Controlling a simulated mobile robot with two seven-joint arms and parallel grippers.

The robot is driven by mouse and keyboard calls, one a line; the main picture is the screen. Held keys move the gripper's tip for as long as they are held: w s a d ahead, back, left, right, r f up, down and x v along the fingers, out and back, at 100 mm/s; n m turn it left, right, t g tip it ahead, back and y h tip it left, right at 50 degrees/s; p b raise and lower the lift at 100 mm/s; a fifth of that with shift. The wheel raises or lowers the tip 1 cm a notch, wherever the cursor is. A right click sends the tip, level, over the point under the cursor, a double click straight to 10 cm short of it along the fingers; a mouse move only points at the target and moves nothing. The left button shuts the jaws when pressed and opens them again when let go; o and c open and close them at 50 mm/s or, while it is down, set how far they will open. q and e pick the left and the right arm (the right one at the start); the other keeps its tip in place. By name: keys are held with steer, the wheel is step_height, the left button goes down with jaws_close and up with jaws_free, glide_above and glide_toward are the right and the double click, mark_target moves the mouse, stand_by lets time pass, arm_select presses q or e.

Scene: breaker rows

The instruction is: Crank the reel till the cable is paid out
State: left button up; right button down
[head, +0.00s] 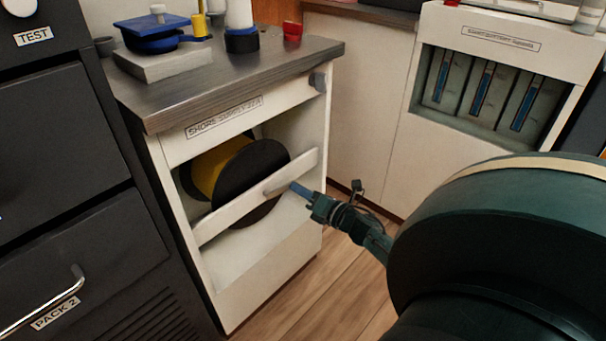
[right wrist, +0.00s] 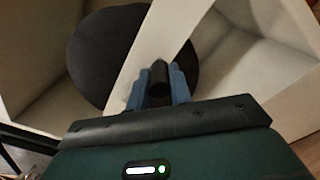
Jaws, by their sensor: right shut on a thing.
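The reel, with a yellow drum (head: 207,172) and a dark round flange (head: 245,180), sits inside the open white cabinet labelled SHORE SUPPLY. A pale bar (head: 225,217) crosses in front of it, and a grey handle (head: 277,185) stands out near it. My right gripper (head: 297,189) reaches in from the right with blue fingers at the handle. In the right wrist view, the fingers (right wrist: 158,88) are shut on a dark round grip (right wrist: 159,76), with the dark flange (right wrist: 105,50) behind. I cannot see the cable's end. My left gripper is not in view.
The cabinet's metal top (head: 225,85) carries a blue pot (head: 152,34) and several small items. Black drawers (head: 65,150) stand close on the left. A white unit with blue-striped modules (head: 487,90) stands at the right. Wooden floor (head: 330,295) lies clear in front.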

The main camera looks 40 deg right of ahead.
steer(key=c, duration=1.3)
jaws_free()
steer(key=shift+o, duration=0.2)
steer(key=s+d+p, duration=0.1)
steer(key=s+p, duration=0.1)
steer(key=s, duration=1.1)
steer(key=shift+p, duration=0.4)
